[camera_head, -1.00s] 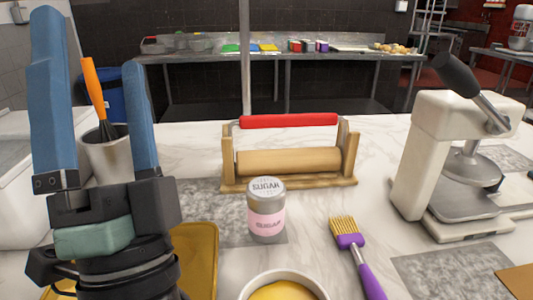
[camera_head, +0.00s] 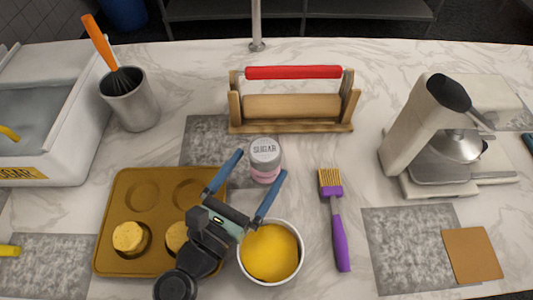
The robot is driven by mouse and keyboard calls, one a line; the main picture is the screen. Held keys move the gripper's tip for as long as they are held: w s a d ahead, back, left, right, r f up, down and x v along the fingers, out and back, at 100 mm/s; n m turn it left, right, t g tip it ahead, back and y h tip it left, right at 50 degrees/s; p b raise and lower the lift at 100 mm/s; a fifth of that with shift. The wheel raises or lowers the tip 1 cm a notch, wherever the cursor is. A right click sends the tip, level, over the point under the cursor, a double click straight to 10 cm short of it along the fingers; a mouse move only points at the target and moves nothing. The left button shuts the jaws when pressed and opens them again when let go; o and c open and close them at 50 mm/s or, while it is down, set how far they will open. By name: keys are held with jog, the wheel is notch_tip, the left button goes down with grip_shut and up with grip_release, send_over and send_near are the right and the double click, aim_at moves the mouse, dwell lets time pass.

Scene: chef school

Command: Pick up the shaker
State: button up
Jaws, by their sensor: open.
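I cannot tell from this view how high the fingers are over the counter. The fingers do not appear to be closed on anything.
A bowl of yellow filling (camera_head: 269,252) and a muffin tray (camera_head: 117,189) lie below my gripper. Behind the shaker is a wooden rolling-pin stand (camera_head: 290,127). A metal cup (camera_head: 133,105) stands left.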

aim_at(272, 147)
jog(key=p+x, duration=0.1)
jog(key=x, duration=0.5)
jog(key=shift+w+d, duration=0.1)
jog(key=shift+w, duration=0.1)
jog(key=shift+c, duration=0.2)
jog(key=c, duration=1.4)
